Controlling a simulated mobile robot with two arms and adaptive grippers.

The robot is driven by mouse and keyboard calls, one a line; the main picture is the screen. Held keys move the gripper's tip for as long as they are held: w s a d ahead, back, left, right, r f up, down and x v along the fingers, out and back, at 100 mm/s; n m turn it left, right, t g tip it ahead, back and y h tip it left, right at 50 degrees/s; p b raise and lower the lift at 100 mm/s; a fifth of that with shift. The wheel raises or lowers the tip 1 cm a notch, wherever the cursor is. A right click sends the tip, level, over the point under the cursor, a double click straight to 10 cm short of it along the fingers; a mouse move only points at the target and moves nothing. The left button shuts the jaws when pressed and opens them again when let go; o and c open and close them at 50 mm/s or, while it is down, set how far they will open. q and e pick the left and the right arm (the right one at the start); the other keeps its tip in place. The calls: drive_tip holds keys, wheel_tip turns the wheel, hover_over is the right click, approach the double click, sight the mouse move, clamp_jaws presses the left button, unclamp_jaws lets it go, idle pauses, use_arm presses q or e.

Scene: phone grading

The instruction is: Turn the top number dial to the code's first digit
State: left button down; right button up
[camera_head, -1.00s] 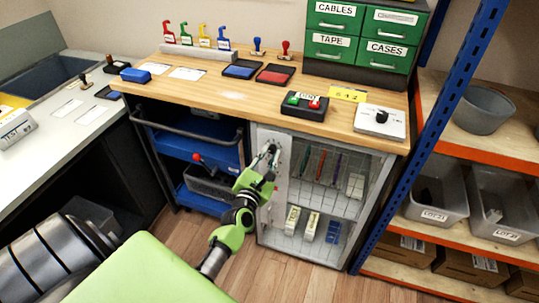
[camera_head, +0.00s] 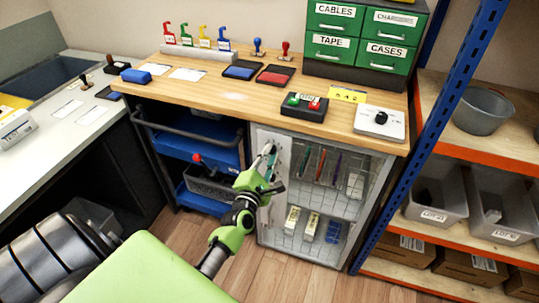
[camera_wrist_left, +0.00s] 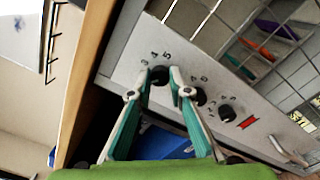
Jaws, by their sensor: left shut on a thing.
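The pale panel (camera_wrist_left: 128,62) on the front of the cabinet carries dark round number dials in a row. The top number dial (camera_wrist_left: 160,75) sits between the fingertips of my left gripper (camera_wrist_left: 162,82), which is shut on it. Small digits are printed around it; a 4 and a 5 show beside it. Two more dials, the middle one (camera_wrist_left: 199,97) and the lower one (camera_wrist_left: 227,111), are clear of the fingers. In the head view my left gripper (camera_head: 269,160) hides most of the dials. A yellow code card (camera_head: 347,95) lies on the worktop; its first digit is too small to read surely.
The wire-mesh cabinet front (camera_head: 325,185) holds pens and small boxes behind it. A blue cart (camera_head: 200,150) stands left of it. A blue shelf upright (camera_head: 430,150) rises at the right. A button box (camera_head: 304,107) sits on the worktop (camera_head: 215,103) above.

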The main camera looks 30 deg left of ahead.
use_arm(q)
drive_tip(key=m, duration=0.3)
drive_tip(key=shift+m+p, duration=0.3)
drive_tip(key=shift+m, duration=0.1)
drive_tip(key=m, duration=0.3)
drive_tip(key=shift+m+p, duration=0.3)
drive_tip(key=shift+p, duration=0.1)
drive_tip(key=m+p, duration=0.1)
drive_tip(key=m, duration=0.2)
drive_tip(key=shift+m, duration=0.4)
drive_tip(key=m, duration=0.3)
drive_tip(key=shift+m+h+p, duration=0.4)
drive_tip(key=m+p, duration=0.1)
drive_tip(key=m, duration=0.5)
drive_tip(key=m+p, duration=0.1)
drive_tip(key=m, duration=0.5)
drive_tip(key=shift+a+f, duration=0.1)
drive_tip(key=c, duration=1.9)
unclamp_jaws()
